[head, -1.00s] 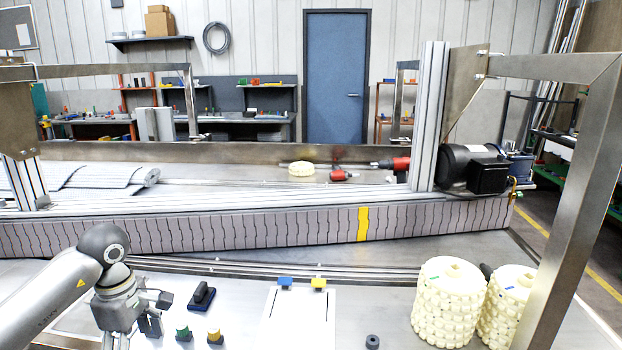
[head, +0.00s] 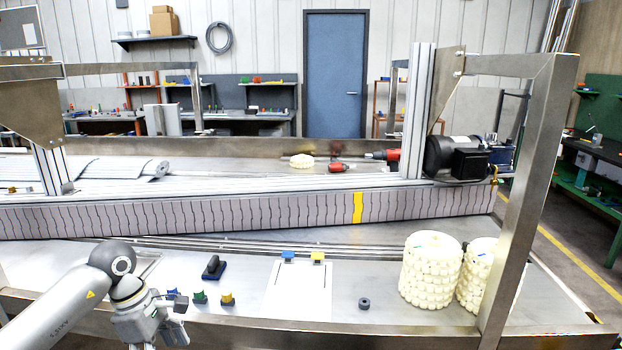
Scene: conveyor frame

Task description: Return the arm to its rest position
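My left arm comes in from the lower left. Its gripper (head: 176,319) hangs over the front edge of the steel table, just below the small green and yellow pieces. Nothing is visible between its fingers, but they are small and partly cut off by the bottom of the picture, so their opening is unclear. My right arm and gripper are not in view.
On the steel table (head: 415,319) are a black-handled block (head: 214,268), green piece (head: 200,297), yellow piece (head: 227,298), white sheet (head: 298,292), dark ring (head: 364,303) and cream sprocket stacks (head: 430,272). A conveyor (head: 270,215) lies behind; a steel post (head: 519,200) stands right.

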